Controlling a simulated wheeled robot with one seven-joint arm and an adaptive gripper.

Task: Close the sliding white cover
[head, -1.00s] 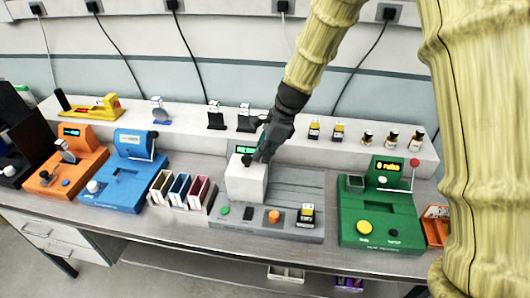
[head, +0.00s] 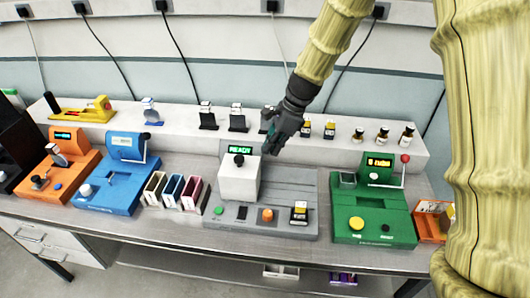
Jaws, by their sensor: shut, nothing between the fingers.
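The sliding white cover (head: 239,180) is a white box with a black knob (head: 239,160) on top. It sits on the left part of the grey machine (head: 292,190), in front of a small screen (head: 240,150) that reads READY. Ridged grey surface lies bare to the right of the cover. My gripper (head: 270,147) is above and to the right of the cover, apart from the knob, with its dark fingers together and nothing visible in them.
The grey machine's front has a green button (head: 218,211), an orange knob (head: 266,215) and a yellow-black module (head: 299,212). A green machine (head: 375,212) stands to the right. Three coloured bins (head: 174,191) and a blue machine (head: 112,188) stand left. A shelf with small modules runs behind.

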